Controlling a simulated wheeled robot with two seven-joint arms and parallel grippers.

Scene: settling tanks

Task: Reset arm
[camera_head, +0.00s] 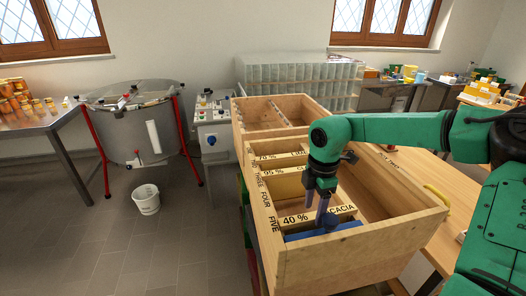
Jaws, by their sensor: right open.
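My right arm comes in from the right, and its green and black gripper (325,215) points down into the front section of a large wooden crate (345,262). The gripper is open, with its fingertips close to a blue item (345,226) low in the crate; I cannot tell if they touch. Beside it is a wooden slat marked 40 % and ACACIA (297,218). More marked slats lie behind it, one reading 95 % (274,172). The crate's left rim carries number words such as FOUR and FIVE. My left gripper is out of view.
A steel drum (125,125) on red legs stands at the left, with a white bucket (146,199) on the floor before it. A grey control box (211,135) stands beside the drum. A wooden table (436,190) lies right of the crate. Floor at front left is clear.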

